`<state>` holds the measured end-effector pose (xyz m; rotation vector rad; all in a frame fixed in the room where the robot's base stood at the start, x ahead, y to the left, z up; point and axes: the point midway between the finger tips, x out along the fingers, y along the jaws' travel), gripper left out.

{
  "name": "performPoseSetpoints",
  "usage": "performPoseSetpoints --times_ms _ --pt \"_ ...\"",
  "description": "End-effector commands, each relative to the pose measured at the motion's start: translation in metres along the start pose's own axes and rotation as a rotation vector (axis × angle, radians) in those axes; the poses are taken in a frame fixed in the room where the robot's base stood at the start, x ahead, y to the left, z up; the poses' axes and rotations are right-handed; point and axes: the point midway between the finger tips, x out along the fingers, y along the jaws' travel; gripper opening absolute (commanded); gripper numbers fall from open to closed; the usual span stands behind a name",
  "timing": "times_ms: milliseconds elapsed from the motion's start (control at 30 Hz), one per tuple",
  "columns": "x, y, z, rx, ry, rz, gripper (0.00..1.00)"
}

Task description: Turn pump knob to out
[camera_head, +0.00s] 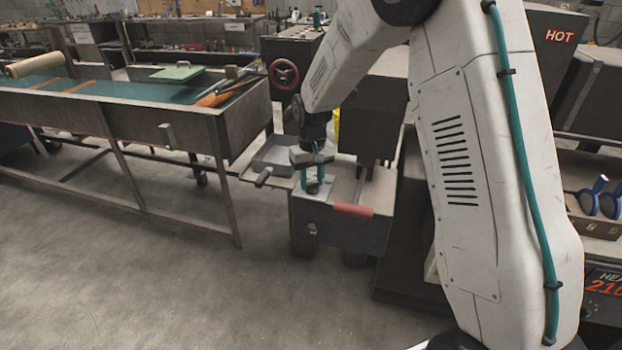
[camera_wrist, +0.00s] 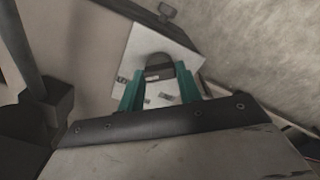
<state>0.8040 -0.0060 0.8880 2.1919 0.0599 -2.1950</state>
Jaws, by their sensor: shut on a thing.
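The dark pump knob (camera_wrist: 160,70) sits on a pale plate (camera_wrist: 185,53) with small markings that I cannot read. In the wrist view my gripper (camera_wrist: 160,82) has its two green fingers on either side of the knob, closed on it. In the head view my gripper (camera_head: 311,182) points down onto the top of the grey pump box (camera_head: 345,228), and the knob (camera_head: 312,187) shows between the fingertips. The fingers hide part of the knob, and I cannot tell which marking it points to.
A red-handled lever (camera_head: 352,210) sticks out at the box's front right. A dark handle (camera_head: 263,177) and a shallow metal tray (camera_head: 275,155) lie left of my gripper. A long metal trough table (camera_head: 150,115) stands at left. Open floor (camera_head: 150,280) lies in front.

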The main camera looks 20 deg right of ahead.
Motion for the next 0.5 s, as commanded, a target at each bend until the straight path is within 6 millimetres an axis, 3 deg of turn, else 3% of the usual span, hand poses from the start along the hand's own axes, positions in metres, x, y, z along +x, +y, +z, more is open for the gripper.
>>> performPoseSetpoints --times_ms 67,100,167,500 --pt "-0.0025 0.0005 -0.0028 0.002 0.009 0.000 0.12" --pt "-0.0025 0.0005 -0.0029 0.002 0.009 0.000 0.37" --pt "-0.0024 0.0004 -0.0027 0.001 0.009 0.000 0.54" --pt "-0.0039 0.0000 -0.0013 0.000 0.004 0.000 0.56"
